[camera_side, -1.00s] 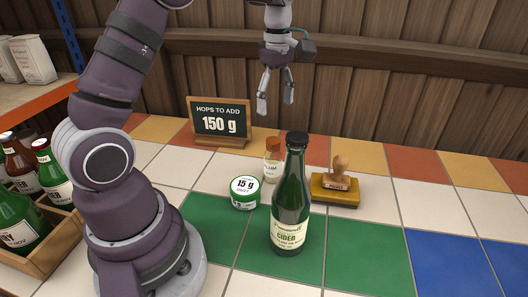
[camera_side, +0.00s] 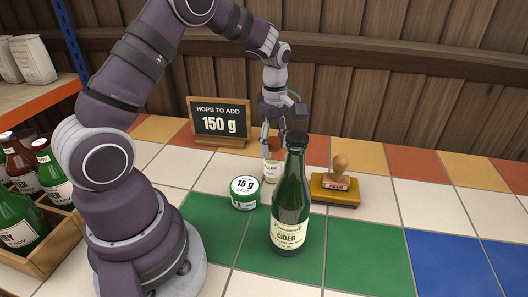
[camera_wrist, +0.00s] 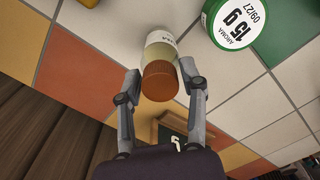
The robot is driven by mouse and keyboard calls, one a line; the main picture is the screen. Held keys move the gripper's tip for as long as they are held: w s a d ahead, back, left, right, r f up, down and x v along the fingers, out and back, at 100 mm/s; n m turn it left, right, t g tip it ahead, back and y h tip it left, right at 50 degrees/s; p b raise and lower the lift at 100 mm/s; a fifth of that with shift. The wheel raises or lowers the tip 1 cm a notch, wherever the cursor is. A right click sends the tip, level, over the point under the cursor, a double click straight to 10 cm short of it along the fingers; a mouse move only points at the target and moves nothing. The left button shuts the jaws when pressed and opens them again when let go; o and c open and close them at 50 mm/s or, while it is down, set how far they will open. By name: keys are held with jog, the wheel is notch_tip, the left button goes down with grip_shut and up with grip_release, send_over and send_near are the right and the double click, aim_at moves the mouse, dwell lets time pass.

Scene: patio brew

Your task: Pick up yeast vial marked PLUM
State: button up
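The yeast vial (camera_side: 271,172) is a small upright jar with a pale label reading "LUM" in part and a brown cap. It stands on the tiles behind the green cider bottle, which hides part of it in the side view. In the wrist view the vial (camera_wrist: 160,48) shows its brown cap toward me. My gripper (camera_side: 274,150) is down at the vial's cap. In the wrist view the fingers of my gripper (camera_wrist: 160,77) are open, one on each side of the cap; I cannot tell whether they touch it.
A green cider bottle (camera_side: 290,205) stands close in front of the vial. A round "15 g" tin (camera_side: 244,192) is to the left and a wooden-handled stamp on a yellow block (camera_side: 335,190) to the right. The "150 g" chalkboard (camera_side: 219,121) stands behind. A bottle crate (camera_side: 55,245) is far left.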

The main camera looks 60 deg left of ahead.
grip_shut()
